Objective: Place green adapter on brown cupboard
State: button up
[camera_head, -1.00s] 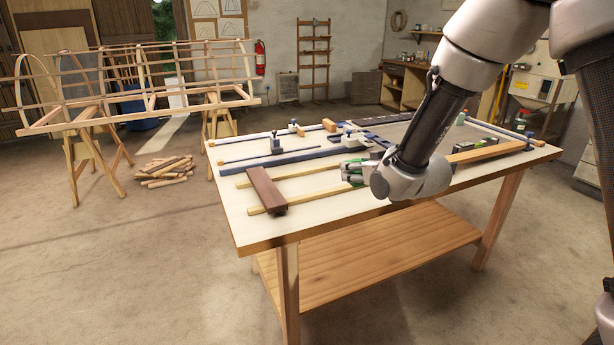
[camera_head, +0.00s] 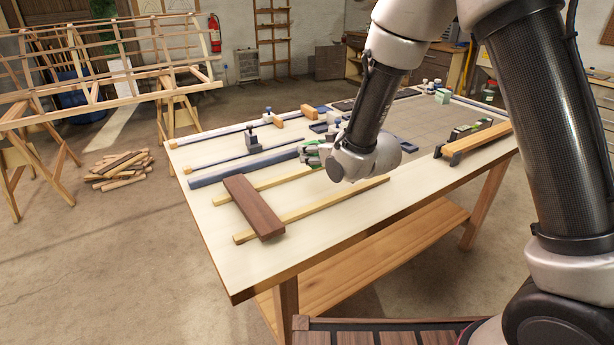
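My gripper (camera_head: 312,152) is above the workbench, at the right end of a long blue bar, mostly hidden behind my wrist. Small green patches show at its fingers; I cannot tell whether they belong to the gripper or to a held green adapter. The finger gap does not show. A pale green box (camera_head: 443,96) stands on the far part of the bench, well right of the gripper; I cannot tell if it is the adapter. A dark brown cupboard (camera_head: 328,62) stands against the back wall, beside a lighter wooden unit (camera_head: 354,66).
The workbench (camera_head: 205,240) holds a brown block (camera_head: 253,206) across two laths, clamps (camera_head: 253,144) and a level (camera_head: 470,130). A lath frame on trestles (camera_head: 100,82) and a wood pile (camera_head: 120,170) are at left. Floor between is clear.

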notch_tip(320, 180, down, 7)
jog(key=shift+r, duration=0.1)
dwell(0.4)
jog(key=shift+f, duration=0.65)
jog(key=o, duration=1.1)
jog(key=shift+c, duration=0.2)
jog(key=shift+r, duration=0.15)
